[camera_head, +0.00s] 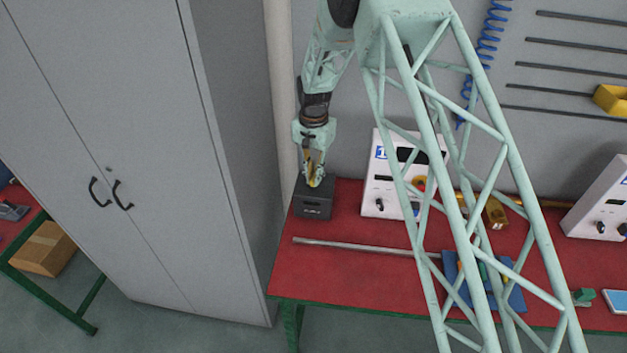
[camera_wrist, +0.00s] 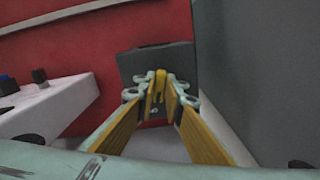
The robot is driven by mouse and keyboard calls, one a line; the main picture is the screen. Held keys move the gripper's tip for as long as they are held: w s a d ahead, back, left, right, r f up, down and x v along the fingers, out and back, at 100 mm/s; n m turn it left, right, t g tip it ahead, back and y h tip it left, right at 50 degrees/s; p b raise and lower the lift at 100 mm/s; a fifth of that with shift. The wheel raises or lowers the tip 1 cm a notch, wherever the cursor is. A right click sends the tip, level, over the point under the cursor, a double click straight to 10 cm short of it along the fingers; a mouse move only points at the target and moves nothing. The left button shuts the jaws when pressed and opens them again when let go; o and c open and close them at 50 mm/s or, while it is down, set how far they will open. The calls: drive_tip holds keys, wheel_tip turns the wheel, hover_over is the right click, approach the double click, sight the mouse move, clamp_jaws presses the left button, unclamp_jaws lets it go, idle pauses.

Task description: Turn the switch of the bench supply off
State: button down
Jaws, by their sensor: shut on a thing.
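A small dark grey box, which I take for the bench supply (camera_head: 313,206), stands on the red bench at its left end, beside the tall cabinet. It also shows in the wrist view (camera_wrist: 130,64). My gripper (camera_head: 315,180) points down onto the top of this box. In the wrist view my gripper (camera_wrist: 160,92) has its yellow-faced fingers closed together around a small yellow piece, which seems to be the switch (camera_wrist: 161,76). The fingers hide most of the switch, so its position cannot be told.
The tall grey cabinet (camera_head: 130,150) stands close on the left. A white unit marked 1 (camera_head: 375,185) stands to the right of the dark box. A metal rod (camera_head: 350,247) lies in front on the red bench (camera_head: 330,280). A second white unit (camera_head: 595,210) is farther right.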

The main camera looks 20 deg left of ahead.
drive_tip(key=n+b, duration=0.3)
drive_tip(key=n, duration=0.1)
drive_tip(key=shift+d+f, duration=0.1)
drive_tip(key=n+b, duration=0.2)
drive_tip(key=n, duration=0.3)
drive_tip(key=shift+w+d, duration=0.1)
drive_tip(key=shift+n, duration=0.3)
idle(0.3)
drive_tip(key=c, duration=2.7)
unclamp_jaws()
drive_tip(key=shift+r, duration=0.2)
drive_tip(key=shift+r, duration=5.95)
